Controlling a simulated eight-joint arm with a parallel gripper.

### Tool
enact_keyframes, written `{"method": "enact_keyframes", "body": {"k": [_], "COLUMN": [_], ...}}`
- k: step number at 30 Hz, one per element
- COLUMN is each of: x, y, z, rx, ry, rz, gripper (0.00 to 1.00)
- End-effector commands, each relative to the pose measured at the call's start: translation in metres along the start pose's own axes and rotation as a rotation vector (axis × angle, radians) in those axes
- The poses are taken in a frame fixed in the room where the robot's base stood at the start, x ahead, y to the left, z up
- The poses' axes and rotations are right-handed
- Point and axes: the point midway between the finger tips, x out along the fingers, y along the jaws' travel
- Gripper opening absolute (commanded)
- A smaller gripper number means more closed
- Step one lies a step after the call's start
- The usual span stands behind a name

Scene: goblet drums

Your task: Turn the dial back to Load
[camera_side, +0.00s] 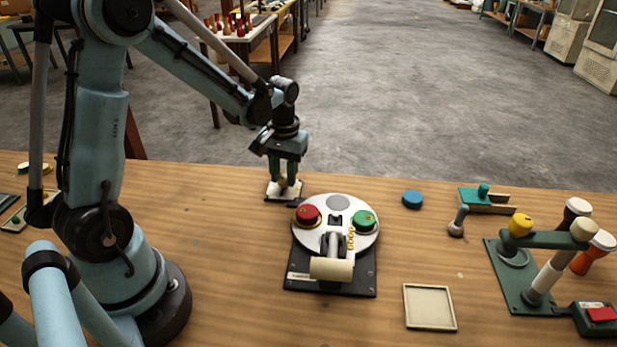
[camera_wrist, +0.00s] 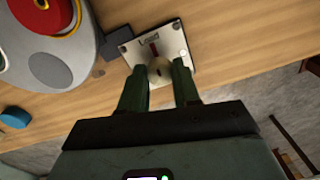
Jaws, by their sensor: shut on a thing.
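The dial (camera_wrist: 159,70) is a round tan knob on a small pale plate (camera_wrist: 182,47). My gripper (camera_wrist: 159,76) is shut on the knob, one green finger on each side. In the side view my gripper (camera_side: 283,181) points straight down over the plate (camera_side: 271,196), behind the grey disc device; the knob is mostly hidden between the fingers.
A grey disc device with a red knob (camera_side: 308,214) and a green knob (camera_side: 364,220) stands close in front. A blue cap (camera_side: 412,199) lies right of it. A shallow square tray (camera_side: 430,307) and a green lever stand (camera_side: 511,290) are farther right. The table's back edge is near.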

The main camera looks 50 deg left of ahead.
Motion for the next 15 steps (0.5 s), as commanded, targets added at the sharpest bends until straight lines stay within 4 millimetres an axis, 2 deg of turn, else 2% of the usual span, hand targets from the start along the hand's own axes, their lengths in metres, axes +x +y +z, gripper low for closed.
{"method": "enact_keyframes", "body": {"k": [15], "x": [-0.0003], "y": [0.0006], "z": [-0.0010], "rx": [-0.046], "ry": [0.001], "rz": [0.002], "gripper": [0.01]}}
